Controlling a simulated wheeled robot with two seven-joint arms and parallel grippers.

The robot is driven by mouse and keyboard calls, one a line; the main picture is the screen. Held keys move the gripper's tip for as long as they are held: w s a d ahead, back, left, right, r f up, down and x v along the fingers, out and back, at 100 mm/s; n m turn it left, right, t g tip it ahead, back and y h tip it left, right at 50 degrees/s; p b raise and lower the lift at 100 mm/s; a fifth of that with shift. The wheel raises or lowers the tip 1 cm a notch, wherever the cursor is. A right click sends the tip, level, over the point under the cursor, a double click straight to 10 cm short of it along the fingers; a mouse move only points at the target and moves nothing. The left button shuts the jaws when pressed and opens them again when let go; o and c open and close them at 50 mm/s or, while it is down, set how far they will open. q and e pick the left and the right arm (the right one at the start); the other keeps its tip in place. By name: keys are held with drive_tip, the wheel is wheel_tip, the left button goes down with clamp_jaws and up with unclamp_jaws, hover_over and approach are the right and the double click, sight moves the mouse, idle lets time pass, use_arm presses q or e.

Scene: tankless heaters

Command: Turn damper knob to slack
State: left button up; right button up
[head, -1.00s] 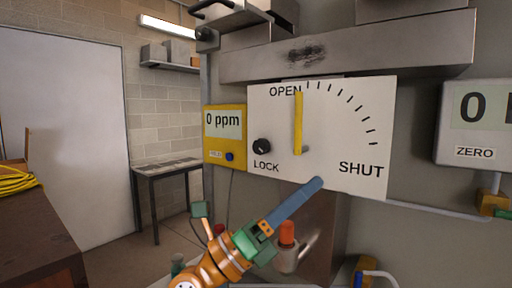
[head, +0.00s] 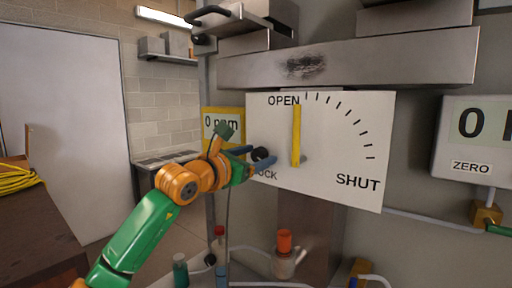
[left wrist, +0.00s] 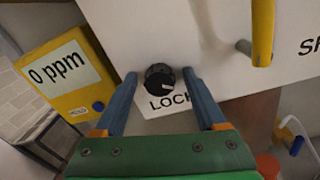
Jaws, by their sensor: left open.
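The damper panel (head: 335,140) is a white plate marked OPEN, LOCK and SHUT with a row of tick marks. A yellow lever (head: 296,135) on it stands upright, pointing to OPEN. The black knob (head: 260,154) sits by the word LOCK, partly hidden by my gripper in the head view. My left gripper (head: 262,158) is open at the knob. In the left wrist view the knob (left wrist: 159,80) lies between the blue fingertips (left wrist: 160,76), with small gaps on both sides. A light mark on the knob points toward the lower right. My right gripper is not in view.
A yellow gas meter (head: 210,118) reading 0 ppm hangs left of the panel, partly behind my gripper. A grey ZERO display (head: 475,135) is at the right. Bottles and an orange-capped fitting (head: 284,243) stand below. A metal duct (head: 350,60) runs above.

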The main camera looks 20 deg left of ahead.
use_arm(q)
drive_tip(key=shift+s+a, duration=0.1)
drive_tip(key=shift+s, duration=0.05)
drive_tip(key=shift+c, duration=0.2)
clamp_jaws()
drive_tip(key=n+b, duration=0.2)
drive_tip(key=n, duration=0.1)
drive_tip(key=shift+n, duration=0.4)
drive_tip(key=n+b, duration=0.1)
drive_tip(key=n, duration=0.4)
drive_tip(key=shift+a, duration=0.1)
drive_tip(key=n, duration=0.2)
drive_tip(key=n+b, duration=0.1)
drive_tip(key=n, duration=0.2)
drive_tip(key=shift+n+g+h, duration=0.3)
drive_tip(key=n+b, duration=0.1)
drive_tip(key=n, duration=0.4)
drive_tip(key=shift+a+n+h, duration=0.1)
drive_tip(key=shift+n+h, duration=0.2)
drive_tip(key=shift+n, duration=0.3)
